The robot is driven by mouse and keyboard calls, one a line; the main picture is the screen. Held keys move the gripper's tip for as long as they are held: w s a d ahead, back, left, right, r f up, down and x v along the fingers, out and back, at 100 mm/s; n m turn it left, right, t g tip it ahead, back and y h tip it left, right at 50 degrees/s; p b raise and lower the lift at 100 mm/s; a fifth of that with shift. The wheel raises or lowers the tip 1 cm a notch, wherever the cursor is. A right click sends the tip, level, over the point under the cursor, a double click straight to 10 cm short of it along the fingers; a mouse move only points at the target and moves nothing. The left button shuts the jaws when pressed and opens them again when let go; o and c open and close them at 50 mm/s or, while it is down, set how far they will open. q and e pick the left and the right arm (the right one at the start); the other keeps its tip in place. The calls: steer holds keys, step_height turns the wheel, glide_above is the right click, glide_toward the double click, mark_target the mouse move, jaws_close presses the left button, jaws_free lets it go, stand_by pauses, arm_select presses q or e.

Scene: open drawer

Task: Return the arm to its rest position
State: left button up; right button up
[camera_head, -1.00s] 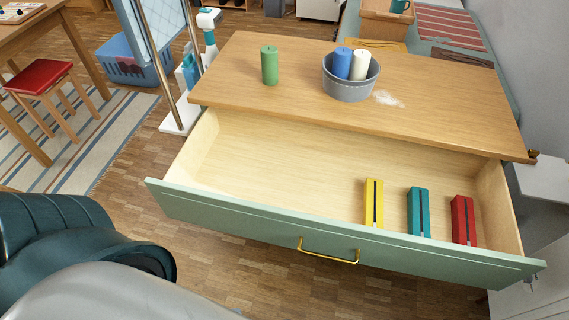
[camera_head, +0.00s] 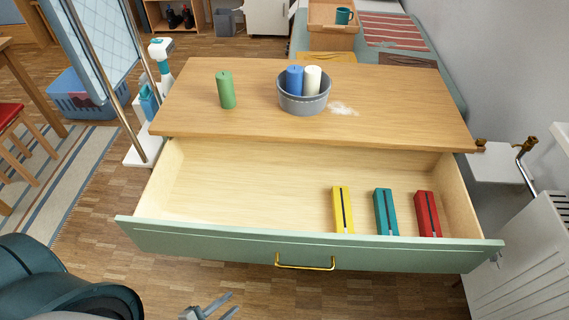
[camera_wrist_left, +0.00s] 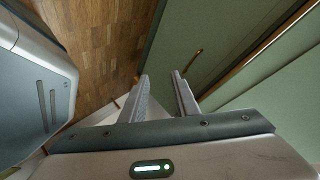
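My left gripper (camera_head: 230,304) shows at the bottom edge of the head view, in front of and below the drawer. In the left wrist view its two fingers (camera_wrist_left: 160,75) stand apart with nothing between them. The drawer (camera_head: 300,253) is pulled open, with a pale green front and a brass handle (camera_head: 305,266). The gripper does not hold the handle. A green panel with a small brass piece (camera_wrist_left: 193,60) shows beyond the fingers in the wrist view. My right gripper is not in view.
Yellow (camera_head: 342,210), teal (camera_head: 386,212) and red (camera_head: 427,214) blocks lie in the drawer's right part. A green candle (camera_head: 225,90) and a grey bowl (camera_head: 303,101) with blue and white candles stand on top. A radiator (camera_head: 525,262) is at right.

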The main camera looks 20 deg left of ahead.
arm_select(q)
steer(key=d+f+n+g+y+p, duration=0.1)
steer(key=d+f+n+g, duration=0.2)
steer(key=f, duration=0.3)
steer(key=w+d+f+n+g+y+p, duration=0.1)
steer(key=d+f+n+g, duration=0.2)
steer(key=f+n, duration=0.3)
steer(key=shift+d+f, duration=0.2)
steer(key=shift+d, duration=0.55)
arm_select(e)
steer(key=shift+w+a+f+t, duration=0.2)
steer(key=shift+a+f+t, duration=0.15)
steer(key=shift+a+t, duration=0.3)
